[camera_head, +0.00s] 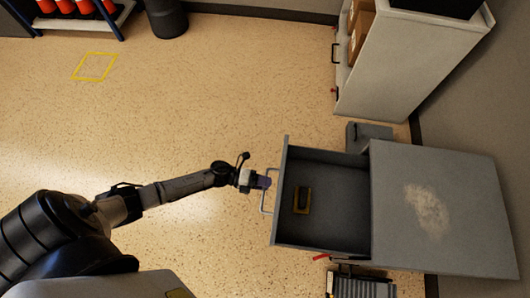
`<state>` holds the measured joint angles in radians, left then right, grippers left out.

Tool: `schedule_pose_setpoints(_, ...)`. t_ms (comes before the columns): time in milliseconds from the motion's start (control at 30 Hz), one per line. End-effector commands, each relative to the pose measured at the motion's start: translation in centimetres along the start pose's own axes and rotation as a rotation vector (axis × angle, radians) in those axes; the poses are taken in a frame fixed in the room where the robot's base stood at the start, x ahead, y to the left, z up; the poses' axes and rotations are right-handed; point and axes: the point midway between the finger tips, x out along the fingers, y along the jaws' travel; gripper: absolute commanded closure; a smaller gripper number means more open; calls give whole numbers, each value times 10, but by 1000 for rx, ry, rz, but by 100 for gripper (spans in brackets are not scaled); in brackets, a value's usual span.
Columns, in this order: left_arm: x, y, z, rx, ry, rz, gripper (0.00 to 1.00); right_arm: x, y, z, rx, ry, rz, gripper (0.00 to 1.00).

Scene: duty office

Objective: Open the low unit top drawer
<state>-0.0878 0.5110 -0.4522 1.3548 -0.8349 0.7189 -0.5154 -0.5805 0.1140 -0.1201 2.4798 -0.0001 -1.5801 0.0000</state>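The grey low unit (460,225) stands at the right, seen from above. Its top drawer (335,215) is pulled far out to the left, and its inside shows. A small yellow and dark object (302,200) lies in the drawer. The drawer's bar handle (264,207) is on its left-hand front. My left gripper (265,182) is at this handle, its fingertips overlapping the bar in the picture. The fingers are too small to show whether they are closed on it. My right gripper is not in view.
A white cabinet (410,60) with boxes on a shelf stands at the upper right. A small grey box (369,133) is behind the drawer. A dark slatted item (360,285) is below the unit. A dark bin (166,17) stands at the top.

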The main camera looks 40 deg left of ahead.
Motion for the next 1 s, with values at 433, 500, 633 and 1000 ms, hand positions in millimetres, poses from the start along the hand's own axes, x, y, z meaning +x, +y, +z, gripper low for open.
schedule_pose_setpoints(433, -80, -2, 0, 0, 0, 4, 64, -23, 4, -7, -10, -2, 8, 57)
schedule_pose_setpoints(500, -93, -2, 0, -1, 0, 4, 64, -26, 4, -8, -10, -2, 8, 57)
schedule_pose_setpoints(633, -112, -1, 0, 0, 0, 3, 64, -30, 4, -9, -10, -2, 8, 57)
schedule_pose_setpoints(1000, -134, 0, 0, 1, 0, 1, 64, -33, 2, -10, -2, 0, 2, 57)
